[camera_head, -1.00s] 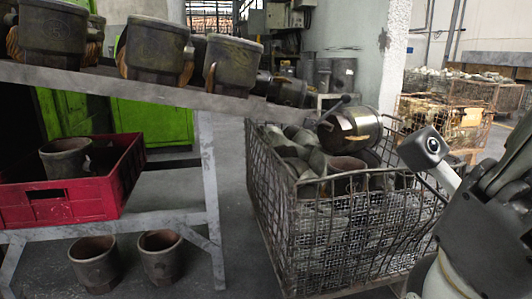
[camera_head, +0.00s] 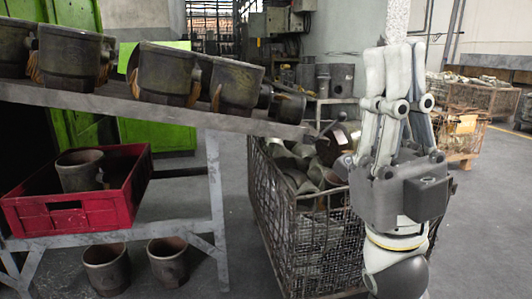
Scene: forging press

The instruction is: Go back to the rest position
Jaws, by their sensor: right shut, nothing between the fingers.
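My right gripper (camera_head: 396,62) is upright at the right of the head view, with its grey fingers pointing up and pressed together. Nothing shows between them. It stands in front of the right side of the wire basket (camera_head: 318,240) and hides part of it. The basket holds many metal parts, with a larger cylindrical part (camera_head: 334,146) on top, partly behind the gripper. My left gripper is not in the picture.
A sloping metal rack (camera_head: 190,113) at the left carries several dark cylinders (camera_head: 165,75). Below it, a red crate (camera_head: 125,200) holds one cylinder (camera_head: 80,170). Two cylinders stand underneath. More wire baskets (camera_head: 478,97) stand at the back right. Floor at the right is clear.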

